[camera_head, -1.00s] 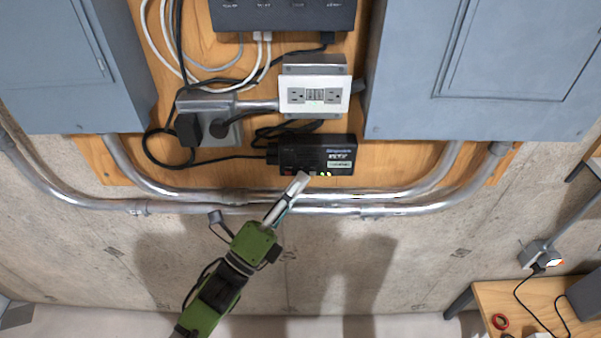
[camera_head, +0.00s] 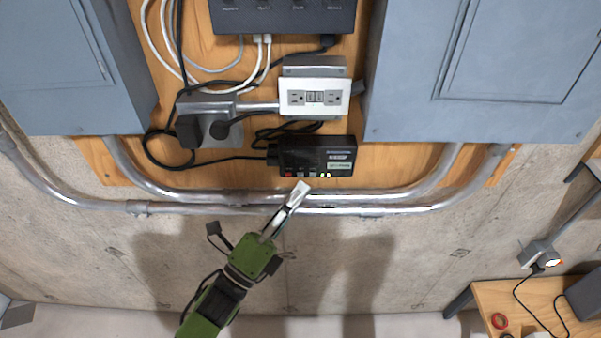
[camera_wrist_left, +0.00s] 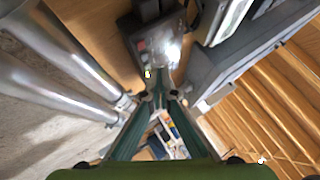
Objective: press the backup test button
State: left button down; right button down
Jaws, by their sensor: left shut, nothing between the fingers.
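A small black box (camera_head: 325,155) is mounted on the wooden panel below the white outlet plate. Its lower front has a red button (camera_head: 289,174), grey buttons (camera_head: 311,174) beside it and lit green lights (camera_head: 325,175). The labels are too small to read, so I cannot tell which is the backup test button. My left gripper (camera_head: 301,187) is shut and empty, its tip just below the buttons in the picture; contact does not show. The left wrist view shows the box (camera_wrist_left: 138,35) beyond the converged fingers (camera_wrist_left: 158,85). My right gripper is not in view.
Metal conduits (camera_head: 400,199) run across the wall just below the box, close to my left gripper. Grey cabinets stand on the left (camera_head: 75,75) and right (camera_head: 480,70). Black cables (camera_head: 225,160) hang left of the box. A wooden table (camera_head: 530,295) stands at lower right.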

pick_arm(q)
jog(key=shift+s+p, duration=0.35)
jog(key=shift+s, duration=1.8)
